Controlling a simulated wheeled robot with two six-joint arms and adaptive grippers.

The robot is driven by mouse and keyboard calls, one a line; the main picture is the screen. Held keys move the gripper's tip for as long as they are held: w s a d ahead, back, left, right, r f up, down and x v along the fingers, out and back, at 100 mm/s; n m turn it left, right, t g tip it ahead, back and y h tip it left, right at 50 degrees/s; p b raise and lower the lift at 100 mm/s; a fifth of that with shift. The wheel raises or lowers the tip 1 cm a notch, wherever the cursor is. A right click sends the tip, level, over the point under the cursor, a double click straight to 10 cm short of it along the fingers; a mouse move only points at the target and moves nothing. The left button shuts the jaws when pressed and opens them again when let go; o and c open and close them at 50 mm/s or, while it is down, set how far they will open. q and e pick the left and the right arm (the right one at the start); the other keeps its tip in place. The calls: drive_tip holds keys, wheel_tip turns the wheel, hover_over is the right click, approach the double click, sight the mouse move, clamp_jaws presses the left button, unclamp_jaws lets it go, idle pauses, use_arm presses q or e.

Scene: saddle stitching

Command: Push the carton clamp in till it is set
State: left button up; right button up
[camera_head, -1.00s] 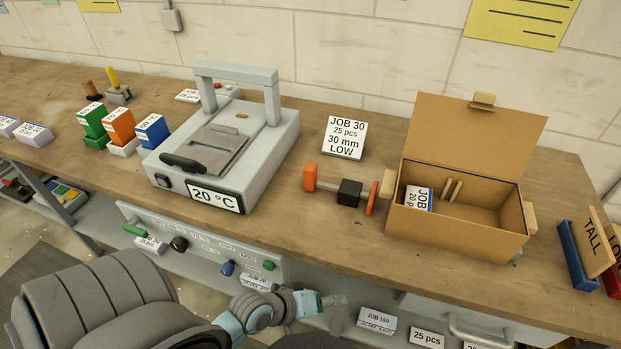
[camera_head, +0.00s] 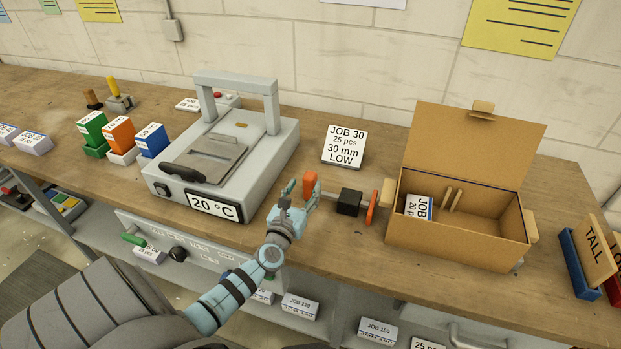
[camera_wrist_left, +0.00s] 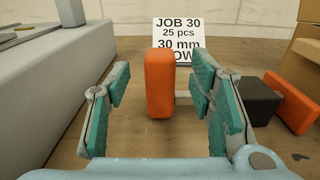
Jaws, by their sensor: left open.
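The carton clamp lies on the bench left of the carton. It has an orange end block (camera_head: 310,185), a grey bar, a black block (camera_head: 349,202) and an orange plate (camera_head: 371,207) near the carton's left side. The open cardboard carton (camera_head: 455,245) holds a labelled pack (camera_head: 418,207). My left gripper (camera_head: 300,193) is at the clamp's orange end block. In the left wrist view the gripper (camera_wrist_left: 160,100) is open, with the orange block (camera_wrist_left: 160,83) between its fingers and gaps on both sides. My right gripper is not in view.
A grey press with a 20 °C display (camera_head: 214,206) stands close to the left of my left gripper. A JOB 30 sign (camera_head: 344,146) stands behind the clamp. TALL and LOW holders (camera_head: 578,264) are at the right. The bench in front of the carton is clear.

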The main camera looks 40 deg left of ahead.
sight(307, 182)
use_arm(q)
drive_tip(key=x, duration=0.2)
drive_tip(key=b+x, duration=0.1)
drive_tip(key=x, duration=0.2)
drive_tip(key=shift+f, duration=0.25)
drive_tip(key=shift+w+a+r, duration=0.1)
drive_tip(key=shift+w+r, duration=0.05)
drive_tip(key=shift+w, duration=0.1)
clamp_jaws()
